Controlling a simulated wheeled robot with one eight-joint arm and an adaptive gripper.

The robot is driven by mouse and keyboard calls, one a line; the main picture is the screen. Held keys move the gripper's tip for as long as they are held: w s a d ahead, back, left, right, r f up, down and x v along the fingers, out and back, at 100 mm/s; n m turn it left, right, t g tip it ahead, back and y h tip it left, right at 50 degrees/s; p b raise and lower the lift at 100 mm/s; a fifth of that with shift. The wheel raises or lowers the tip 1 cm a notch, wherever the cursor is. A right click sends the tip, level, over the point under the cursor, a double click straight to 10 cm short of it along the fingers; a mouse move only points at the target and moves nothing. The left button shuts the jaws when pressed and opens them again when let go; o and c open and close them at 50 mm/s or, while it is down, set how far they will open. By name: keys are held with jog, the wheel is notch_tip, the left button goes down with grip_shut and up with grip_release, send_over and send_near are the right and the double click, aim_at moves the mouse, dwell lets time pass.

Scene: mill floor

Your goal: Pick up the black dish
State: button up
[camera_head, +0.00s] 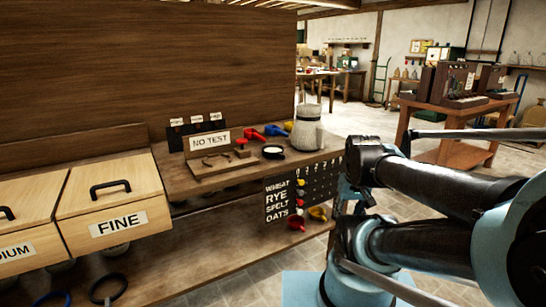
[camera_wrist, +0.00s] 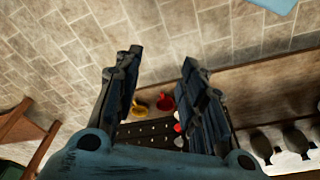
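The black dish (camera_head: 273,152) sits on the upper wooden bench top, near its front edge, with something white in it. It is between the NO TEST stand and the grey jug, and does not show in the wrist view. In the wrist view my gripper (camera_wrist: 160,62) has its two dark fingers spread apart with nothing between them. It is off to the right of the dish, by the bench's right end. In the head view my arm comes in from the right, and the fingers cannot be made out there.
The grey jug (camera_head: 309,128) stands right of the dish, with red scoops (camera_head: 252,136) behind. The NO TEST stand (camera_head: 210,142) is to its left. A black grain board (camera_head: 292,195) hangs below the front edge. Red (camera_head: 297,223) and yellow (camera_head: 318,213) cups sit lower.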

jog(key=o, duration=0.4)
jog(key=shift+a+r+n, duration=0.15)
jog(key=shift+r+n, duration=0.1)
jog(key=shift+r, duration=0.3)
jog(key=shift+a+r+n, duration=0.15)
jog(key=shift+r+n, duration=0.1)
jog(key=shift+r, duration=0.3)
jog(key=shift+c, duration=0.2)
jog(key=w+a+r+n+g, duration=0.1)
jog(key=w+a+r+n, duration=0.5)
jog(key=w+r+n, duration=0.4)
jog(key=w+a+r+n+g, duration=0.1)
jog(key=w+a+r+n, duration=0.6)
jog(key=w+r, duration=0.45)
jog(key=n, duration=0.7)
send_over(280, 153)
jog(key=f, duration=1)
jog(key=shift+s+d, duration=0.2)
jog(key=shift+d, duration=0.15)
jog(key=f, duration=0.4)
jog(key=shift+w+a+f, duration=0.1)
jog(key=shift+w+a, duration=0.05)
jog(key=shift+a, duration=0.15)
jog(key=shift+f, duration=0.55)
